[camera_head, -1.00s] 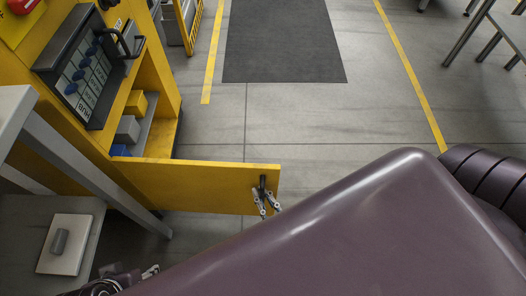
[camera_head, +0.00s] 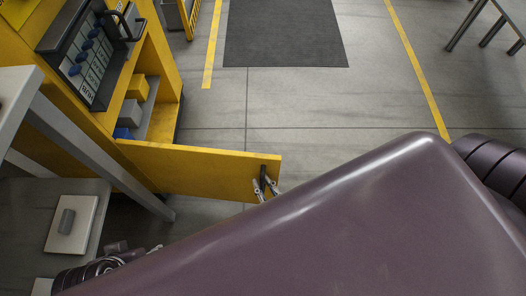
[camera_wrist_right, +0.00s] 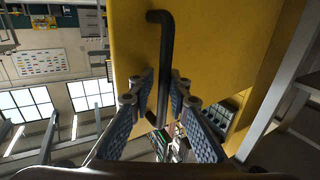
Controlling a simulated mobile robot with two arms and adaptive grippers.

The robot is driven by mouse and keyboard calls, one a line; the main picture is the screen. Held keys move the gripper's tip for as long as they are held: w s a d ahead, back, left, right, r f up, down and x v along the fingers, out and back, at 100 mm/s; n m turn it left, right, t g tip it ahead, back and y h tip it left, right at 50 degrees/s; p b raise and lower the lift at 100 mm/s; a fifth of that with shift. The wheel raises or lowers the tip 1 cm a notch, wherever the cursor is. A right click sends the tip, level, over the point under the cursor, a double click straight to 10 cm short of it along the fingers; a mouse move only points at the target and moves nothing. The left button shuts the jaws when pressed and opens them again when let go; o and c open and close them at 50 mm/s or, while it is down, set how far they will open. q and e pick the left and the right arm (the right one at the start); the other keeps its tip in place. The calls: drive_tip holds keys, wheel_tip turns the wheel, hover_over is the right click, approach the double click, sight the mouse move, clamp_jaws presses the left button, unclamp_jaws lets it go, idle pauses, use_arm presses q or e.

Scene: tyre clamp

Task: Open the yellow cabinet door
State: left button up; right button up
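The yellow cabinet door (camera_head: 200,172) stands swung well out from the yellow cabinet (camera_head: 160,55), whose lower shelf space shows open. The black handle (camera_wrist_right: 166,50) is a bar on the door's face near its free edge. My right gripper (camera_wrist_right: 162,78) has one finger on each side of the handle, with the tips close against it. In the head view the right gripper (camera_head: 264,187) shows small at the door's free end, partly hidden by my arm. My left gripper (camera_head: 135,254) is at the lower left, away from the door, and its fingers are too small to judge.
Inside the cabinet are a yellow box (camera_head: 137,87), a grey box (camera_head: 130,110) and a blue box (camera_head: 122,133). A grey table (camera_head: 40,195) with a white plate (camera_head: 72,222) stands at the left. The floor beyond the door, with a dark mat (camera_head: 283,35), is clear.

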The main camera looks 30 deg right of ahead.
drive_tip(key=shift+a, duration=0.1)
drive_tip(key=shift+s, duration=0.2)
drive_tip(key=s, duration=1.1)
drive_tip(key=shift+s, duration=0.3)
